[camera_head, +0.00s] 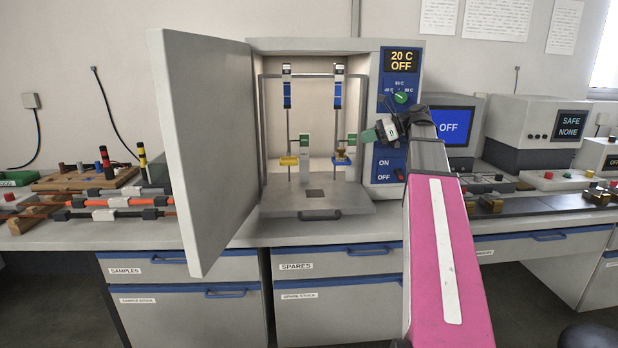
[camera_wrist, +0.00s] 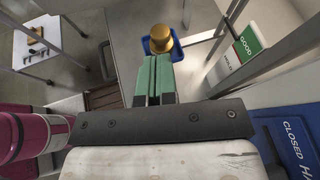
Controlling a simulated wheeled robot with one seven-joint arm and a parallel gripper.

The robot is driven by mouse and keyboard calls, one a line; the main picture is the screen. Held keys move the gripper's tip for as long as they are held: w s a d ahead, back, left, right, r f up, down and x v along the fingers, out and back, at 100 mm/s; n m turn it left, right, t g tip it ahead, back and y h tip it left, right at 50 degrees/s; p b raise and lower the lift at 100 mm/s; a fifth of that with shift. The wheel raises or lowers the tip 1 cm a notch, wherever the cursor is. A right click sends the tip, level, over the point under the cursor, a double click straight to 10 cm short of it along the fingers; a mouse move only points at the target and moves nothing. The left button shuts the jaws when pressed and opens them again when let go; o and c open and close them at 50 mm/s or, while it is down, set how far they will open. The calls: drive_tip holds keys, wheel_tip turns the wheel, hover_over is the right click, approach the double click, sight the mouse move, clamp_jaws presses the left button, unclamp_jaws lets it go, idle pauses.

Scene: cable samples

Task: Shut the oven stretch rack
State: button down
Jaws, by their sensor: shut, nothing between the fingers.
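The grey oven (camera_head: 434,60) stands on the bench with its door (camera_head: 212,150) swung wide open at the left. The stretch rack's base plate (camera_head: 350,198) sticks out of the oven front, with a dark handle (camera_head: 320,215) at its front edge. On the rack, blue-and-white clamped samples (camera_head: 339,92) hang in a frame, with a yellow piece (camera_head: 289,161) low on the left.
The oven's control panel (camera_head: 389,165) reads 20 C OFF and lies beside my wrist. Orange cable samples (camera_head: 120,202) lie on the bench left of the door. Labelled drawers (camera_head: 330,265) are below. A metal post (camera_wrist: 218,52) stands close right of my fingers.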

drive_tip(key=a+n+h, duration=0.1)
drive_tip(key=a+n, duration=0.1)
drive_tip(key=n, duration=0.3)
drive_tip(key=w+a+n+h, duration=0.1)
drive_tip(key=a+n, duration=0.2)
drive_tip(key=n, duration=0.2)
drive_tip(key=a+r+n+h, duration=0.1)
drive_tip(key=a+n, duration=0.2)
drive_tip(key=n, duration=0.1)
drive_tip(key=shift+w+a+n+t+h, duration=0.1)
drive_tip(key=shift+w+n+t+h, duration=0.05)
drive_tip(key=shift+n+t+h, duration=0.2)
drive_tip(key=a+r+n+t+h, duration=0.15)
drive_tip(key=a+n, duration=0.35)
drive_tip(key=n, duration=0.6)
drive_tip(key=a+r+n+h, duration=0.3)
drive_tip(key=a+n, duration=0.1)
drive_tip(key=n, duration=0.7)
drive_tip(key=w+a+f, duration=0.3)
drive_tip(key=w+f, duration=0.5)
drive_tip(key=shift+w+a+f, duration=0.15)
drive_tip(key=shift+w+a, duration=0.15)
drive_tip(key=shift+a, duration=0.1)
drive_tip(key=w, duration=2.7)
